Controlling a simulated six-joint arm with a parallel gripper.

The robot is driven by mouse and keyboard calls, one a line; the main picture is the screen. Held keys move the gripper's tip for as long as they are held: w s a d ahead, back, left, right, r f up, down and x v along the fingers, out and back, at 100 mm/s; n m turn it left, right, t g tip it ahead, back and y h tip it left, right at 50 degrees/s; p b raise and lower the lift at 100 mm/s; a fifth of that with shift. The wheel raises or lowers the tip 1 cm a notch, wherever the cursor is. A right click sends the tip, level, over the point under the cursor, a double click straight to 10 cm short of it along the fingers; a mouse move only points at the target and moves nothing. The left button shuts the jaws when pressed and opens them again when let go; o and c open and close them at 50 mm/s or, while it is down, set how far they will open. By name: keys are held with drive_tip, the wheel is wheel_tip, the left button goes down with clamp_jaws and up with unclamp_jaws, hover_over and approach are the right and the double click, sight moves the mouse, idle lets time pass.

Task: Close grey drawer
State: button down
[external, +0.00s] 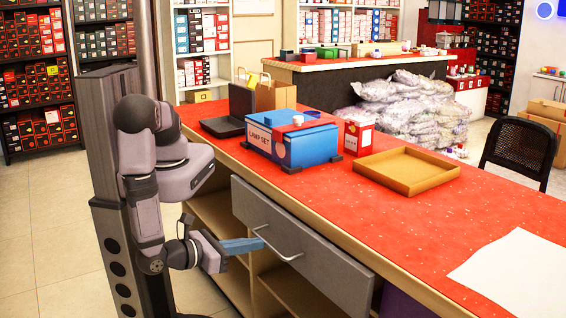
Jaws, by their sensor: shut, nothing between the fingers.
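The grey drawer (318,254) is set under the red-topped counter, at the lower middle of the external view. Its front sits close beneath the counter edge; I cannot tell how far it stands out. Its curved metal handle (279,246) is on the front, left of the middle. My gripper (261,243) is shut and empty, with its blue fingers reaching right to the left part of the handle. From this angle I cannot tell whether the fingertips touch the handle or the drawer front.
The red counter top (330,205) holds a blue lamp-set box (310,143), a black laptop (241,105), a small red-and-white box (359,137), a tan tray (406,170) and white paper (520,275). Open wooden shelves (221,213) lie below and left of the drawer.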

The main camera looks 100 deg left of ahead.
sight(281, 235)
drive_tip(key=shift+w+a+r, duration=0.1)
drive_tip(key=shift+w+a, duration=1.4)
drive_tip(key=shift+a, duration=0.1)
drive_tip(key=shift+r+p, duration=0.1)
drive_tip(key=shift+p, duration=0.2)
drive_tip(key=shift+s+d, duration=0.4)
drive_tip(key=shift+d, duration=0.15)
drive_tip(key=b+v, duration=0.1)
drive_tip(key=v, duration=1.2)
